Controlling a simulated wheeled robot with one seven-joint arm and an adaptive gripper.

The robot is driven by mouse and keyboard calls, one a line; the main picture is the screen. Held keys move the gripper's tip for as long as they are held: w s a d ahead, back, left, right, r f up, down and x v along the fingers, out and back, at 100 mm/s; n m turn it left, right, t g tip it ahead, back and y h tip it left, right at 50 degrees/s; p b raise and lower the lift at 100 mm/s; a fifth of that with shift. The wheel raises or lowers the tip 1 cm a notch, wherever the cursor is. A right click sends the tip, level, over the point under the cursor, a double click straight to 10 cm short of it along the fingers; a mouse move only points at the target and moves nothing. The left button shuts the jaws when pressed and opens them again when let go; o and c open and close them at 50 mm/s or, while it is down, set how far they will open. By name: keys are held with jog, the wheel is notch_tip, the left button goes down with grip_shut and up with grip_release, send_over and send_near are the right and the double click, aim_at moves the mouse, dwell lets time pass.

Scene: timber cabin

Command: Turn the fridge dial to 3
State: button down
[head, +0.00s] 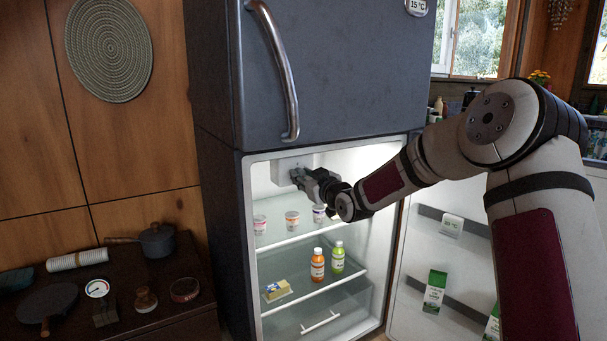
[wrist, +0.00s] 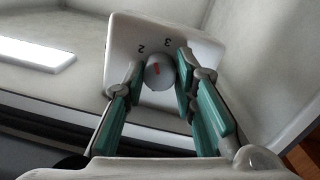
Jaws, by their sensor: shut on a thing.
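The fridge dial (wrist: 159,82) is a round grey knob with a short red mark on the white control box (wrist: 118,38). The digits 2 and 3 are printed on the box above the knob. The red mark points up and appears to lie between the 2 and the 3; the exact angle is hard to tell. My gripper (wrist: 160,70) has one finger on each side of the knob and is shut on it. In the head view my gripper (head: 299,176) reaches to the control box (head: 283,166) at the upper left inside the open fridge (head: 219,200); the knob is hidden there.
Several small cups (head: 292,219) stand on the shelf below my gripper. An orange bottle (head: 317,266), a green bottle (head: 338,258) and a yellow item (head: 277,290) are on the lower shelf. The open fridge door (head: 421,250) is at right, under my arm.

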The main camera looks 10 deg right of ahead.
jog(key=m+p, duration=0.2)
jog(key=m, duration=0.2)
jog(key=shift+m, duration=0.4)
jog(key=shift+m+p, duration=0.3)
jog(key=shift+p, duration=0.05)
jog(key=c, duration=1.3)
grip_release()
jog(key=v, duration=1.2)
jog(key=shift+w+d+r, duration=0.1)
